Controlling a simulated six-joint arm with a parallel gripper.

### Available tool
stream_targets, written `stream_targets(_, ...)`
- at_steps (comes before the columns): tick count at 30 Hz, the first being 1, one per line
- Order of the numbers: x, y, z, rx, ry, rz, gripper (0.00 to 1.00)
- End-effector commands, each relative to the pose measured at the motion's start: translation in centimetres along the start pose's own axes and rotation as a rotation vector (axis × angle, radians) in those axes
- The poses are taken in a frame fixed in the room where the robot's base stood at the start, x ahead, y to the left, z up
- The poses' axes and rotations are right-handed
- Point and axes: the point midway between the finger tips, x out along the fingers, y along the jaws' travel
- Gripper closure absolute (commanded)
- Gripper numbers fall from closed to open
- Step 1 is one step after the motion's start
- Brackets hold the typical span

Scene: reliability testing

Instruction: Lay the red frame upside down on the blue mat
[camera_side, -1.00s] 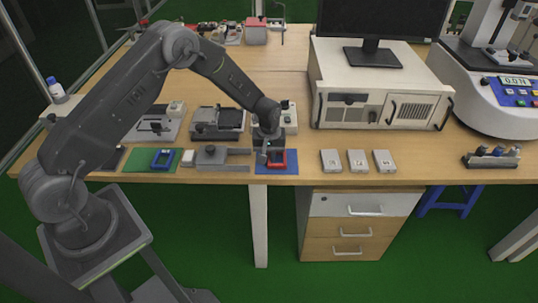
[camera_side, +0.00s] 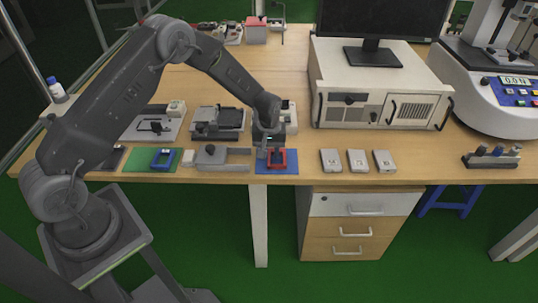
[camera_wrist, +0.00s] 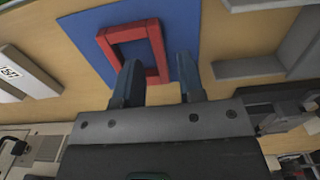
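The red frame (camera_side: 283,159) lies flat on the blue mat (camera_side: 262,169) near the table's front edge. In the wrist view the red frame (camera_wrist: 150,27) shows its rectangular opening, with the blue mat (camera_wrist: 80,28) around it. My gripper (camera_wrist: 158,70) is open. Its two blue-tipped fingers are apart, and one side of the frame shows between them. The left finger hides part of the frame's near end. In the side view my gripper (camera_side: 264,150) is just left of the frame. I cannot tell which face of the frame is up.
A blue frame (camera_side: 162,159) lies on a green mat (camera_side: 135,161) to the left. A grey fixture (camera_side: 215,156) stands between the mats. Several pale blocks (camera_side: 357,160) sit to the right. A white computer case (camera_side: 375,95) stands behind them.

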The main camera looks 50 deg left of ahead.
Motion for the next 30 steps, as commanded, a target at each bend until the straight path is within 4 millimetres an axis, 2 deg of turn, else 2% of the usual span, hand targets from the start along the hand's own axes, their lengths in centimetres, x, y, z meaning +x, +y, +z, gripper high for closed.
stream_targets(6,-4.9,0.0,0.0,0.0,0.003,0.003,0.64)
stream_targets(12,-8.5,0.0,0.0,0.0,0.003,0.002,0.64)
stream_targets(17,-9.9,0.0,0.0,0.0,0.001,0.001,0.64)
stream_targets(23,-10.5,0.0,0.1,0.003,0.001,0.001,0.64)
stream_targets(25,-11.5,-0.1,0.3,0.016,0.01,0.008,0.64)
stream_targets(28,-14.4,-0.5,1.2,0.059,0.035,0.028,0.64)
stream_targets(30,-17.4,-1.1,2.4,0.107,0.062,0.048,0.64)
